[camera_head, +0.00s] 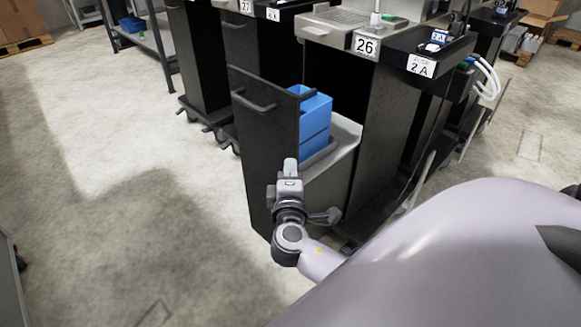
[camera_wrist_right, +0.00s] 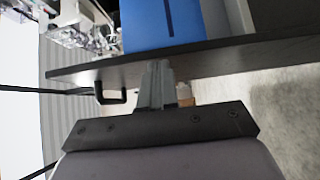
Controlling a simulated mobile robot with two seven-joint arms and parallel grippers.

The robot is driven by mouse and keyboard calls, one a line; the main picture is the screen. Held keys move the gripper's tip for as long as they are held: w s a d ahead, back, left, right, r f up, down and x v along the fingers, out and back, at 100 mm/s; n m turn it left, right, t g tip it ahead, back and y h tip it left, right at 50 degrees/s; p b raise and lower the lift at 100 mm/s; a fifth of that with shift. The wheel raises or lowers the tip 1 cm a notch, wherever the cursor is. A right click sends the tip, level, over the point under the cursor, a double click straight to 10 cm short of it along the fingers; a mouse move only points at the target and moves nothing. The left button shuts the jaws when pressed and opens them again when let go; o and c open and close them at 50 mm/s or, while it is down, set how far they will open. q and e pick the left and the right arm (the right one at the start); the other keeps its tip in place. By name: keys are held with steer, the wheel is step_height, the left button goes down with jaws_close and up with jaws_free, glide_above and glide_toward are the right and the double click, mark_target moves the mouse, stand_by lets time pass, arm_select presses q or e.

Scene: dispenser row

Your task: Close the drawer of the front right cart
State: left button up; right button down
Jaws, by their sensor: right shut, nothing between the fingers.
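The front right cart, labelled 26 (camera_head: 367,45), is dark with a grey top. Its tall drawer is pulled out, with a black front panel (camera_head: 262,150) and a bar handle (camera_head: 253,103). My right gripper (camera_head: 290,166) is shut and empty, in front of the panel's right edge in the head view. In the right wrist view, the closed fingers (camera_wrist_right: 158,84) point at the panel's edge (camera_wrist_right: 215,58), with the handle (camera_wrist_right: 110,96) to their left. I cannot tell whether they touch the panel. My left gripper is not in view.
Blue bins (camera_head: 315,118) sit inside the open drawer. A cart labelled 27 (camera_head: 245,6) stands behind to the left, and a shelf (camera_head: 150,40) farther left. The concrete floor (camera_head: 110,180) left of the drawer is clear.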

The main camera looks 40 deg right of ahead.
steer(key=shift+d, duration=0.1)
stand_by(0.5)
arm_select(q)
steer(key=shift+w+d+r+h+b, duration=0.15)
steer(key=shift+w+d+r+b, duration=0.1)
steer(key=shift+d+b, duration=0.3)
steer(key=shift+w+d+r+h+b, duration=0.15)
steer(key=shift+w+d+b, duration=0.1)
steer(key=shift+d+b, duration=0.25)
arm_select(e)
steer(key=w+d, duration=0.2)
steer(key=d, duration=2.1)
steer(key=shift+d, duration=0.35)
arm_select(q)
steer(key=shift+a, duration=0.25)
arm_select(e)
steer(key=shift+a, duration=0.1)
